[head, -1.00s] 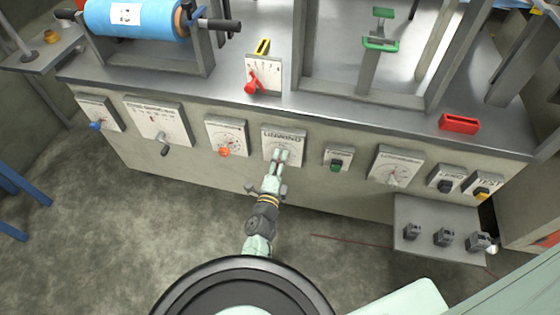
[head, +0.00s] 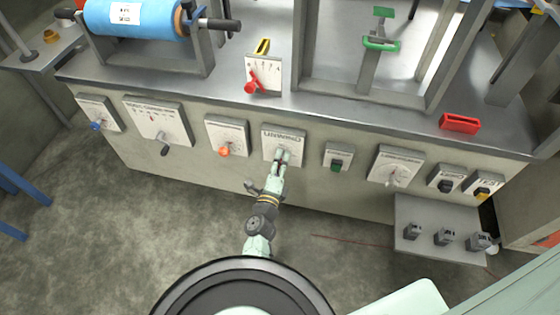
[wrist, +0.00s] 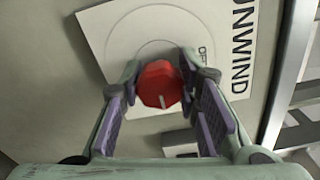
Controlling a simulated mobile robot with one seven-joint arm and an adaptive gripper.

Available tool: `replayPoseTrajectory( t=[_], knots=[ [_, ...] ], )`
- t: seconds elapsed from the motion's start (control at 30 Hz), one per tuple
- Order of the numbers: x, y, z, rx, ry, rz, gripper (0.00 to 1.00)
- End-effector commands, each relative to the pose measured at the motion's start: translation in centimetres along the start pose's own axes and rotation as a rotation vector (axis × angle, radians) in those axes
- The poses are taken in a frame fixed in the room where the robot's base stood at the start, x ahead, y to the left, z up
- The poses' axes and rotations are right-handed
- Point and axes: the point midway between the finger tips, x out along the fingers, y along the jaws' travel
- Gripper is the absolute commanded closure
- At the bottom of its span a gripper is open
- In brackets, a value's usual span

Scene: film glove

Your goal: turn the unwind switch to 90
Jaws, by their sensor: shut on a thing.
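The unwind switch is a red faceted knob (wrist: 160,85) on a white plate (wrist: 112,22) marked "UNWIND", with "OFF" printed on its dial. A short pale mark shows on the knob's near lower side in the wrist view. My gripper (wrist: 157,88) is shut on the knob, one finger on each side of it. In the head view the unwind plate (head: 284,136) is on the front of the bench, and my gripper (head: 284,156) hides most of the knob. No 90 marking is readable.
Neighbouring panels hold an orange knob (head: 225,151) to the left and a green switch (head: 337,165) to the right. A shelf with several grey blocks (head: 444,236) juts out at lower right. The floor before the bench is clear.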

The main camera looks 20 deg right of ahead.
Motion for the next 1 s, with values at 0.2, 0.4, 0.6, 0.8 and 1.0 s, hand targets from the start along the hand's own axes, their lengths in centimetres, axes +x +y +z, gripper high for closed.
replayPoseTrajectory(
  t=[0.2, 0.4, 0.6, 0.8, 1.0],
  knots=[
    [0.0, -0.1, 0.0, 0.000, 0.000, -0.001, 0.58],
    [0.0, 0.0, 0.0, 0.000, 0.000, -0.001, 0.49],
    [0.0, 0.0, 0.0, 0.000, 0.000, 0.000, 0.49],
    [0.0, -0.7, 0.0, 0.002, 0.004, 0.001, 0.49],
    [0.0, -2.9, 0.4, 0.003, 0.006, -0.004, 0.49]
  ],
)
